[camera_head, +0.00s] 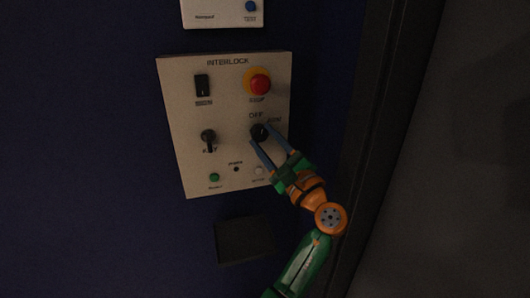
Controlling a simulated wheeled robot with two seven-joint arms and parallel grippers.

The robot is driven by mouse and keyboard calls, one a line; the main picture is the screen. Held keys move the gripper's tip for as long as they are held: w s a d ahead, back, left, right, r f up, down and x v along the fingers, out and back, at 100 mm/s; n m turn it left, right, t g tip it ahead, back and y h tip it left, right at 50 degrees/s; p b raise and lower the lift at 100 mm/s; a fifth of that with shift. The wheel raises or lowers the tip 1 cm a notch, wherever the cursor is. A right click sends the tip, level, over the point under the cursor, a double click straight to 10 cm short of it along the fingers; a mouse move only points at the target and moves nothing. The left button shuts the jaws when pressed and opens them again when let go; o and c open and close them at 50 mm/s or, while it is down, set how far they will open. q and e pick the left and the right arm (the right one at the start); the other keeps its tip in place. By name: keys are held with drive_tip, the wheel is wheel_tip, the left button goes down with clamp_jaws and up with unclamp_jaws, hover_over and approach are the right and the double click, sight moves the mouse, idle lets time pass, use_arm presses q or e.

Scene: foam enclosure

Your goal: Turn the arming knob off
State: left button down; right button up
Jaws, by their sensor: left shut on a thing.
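The black arming knob (259,132) sits on the right side of the white INTERLOCK panel (231,101). OFF is printed above the knob, with a second, partly legible label at its upper right. My left gripper (262,134) reaches up from the lower right. Its two blue-grey fingers are shut on the knob, one at each side. The fingers partly cover the knob, so its exact pointer angle is hard to tell. My right gripper is not in view.
The panel also carries a red stop button (260,85), a black rocker switch (202,86), a black key switch (208,138), a green button (214,177) and a white button (258,170). A dark box (243,240) is below. A dark frame edge (372,130) runs at right.

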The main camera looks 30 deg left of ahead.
use_arm(q)
drive_tip(key=shift+r+n+g+b, duration=0.1)
drive_tip(key=shift+n+g+b, duration=0.5)
drive_tip(key=shift+n, duration=1)
drive_tip(key=shift+d+r+n+h, duration=0.1)
drive_tip(key=shift+n+h, duration=0.2)
drive_tip(key=shift+c, duration=1.9)
unclamp_jaws()
drive_tip(key=shift+w, duration=0.1)
